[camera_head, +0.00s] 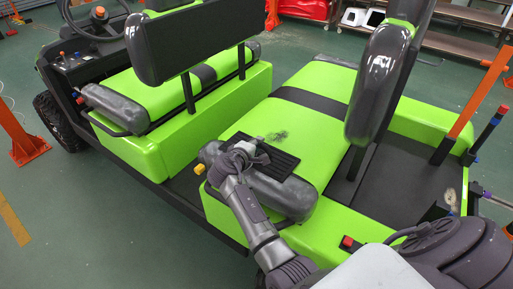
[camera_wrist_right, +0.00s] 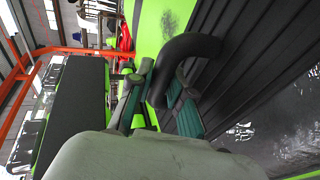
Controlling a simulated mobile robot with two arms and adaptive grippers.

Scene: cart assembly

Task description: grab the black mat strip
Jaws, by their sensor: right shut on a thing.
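The black mat strip (camera_head: 283,162) is a ribbed dark piece. It lies across the near side of the green seat (camera_head: 318,130) and over the grey side bolster (camera_head: 284,197). My right gripper (camera_head: 252,147) is at the strip's left part and is shut on it. In the right wrist view the ribbed strip (camera_wrist_right: 240,65) fills the right side. A curved black bar (camera_wrist_right: 182,50) beside it runs down between the gripper's green-padded fingers (camera_wrist_right: 160,108). The exact contact is partly hidden. My left gripper is not in view.
The front seat (camera_head: 158,85) with its dark backrest (camera_head: 190,40) stands at the left. A tall dark backrest (camera_head: 380,85) rises at the right. A black floor area (camera_head: 398,185) lies beyond it. An orange post (camera_head: 478,105) stands at the far right.

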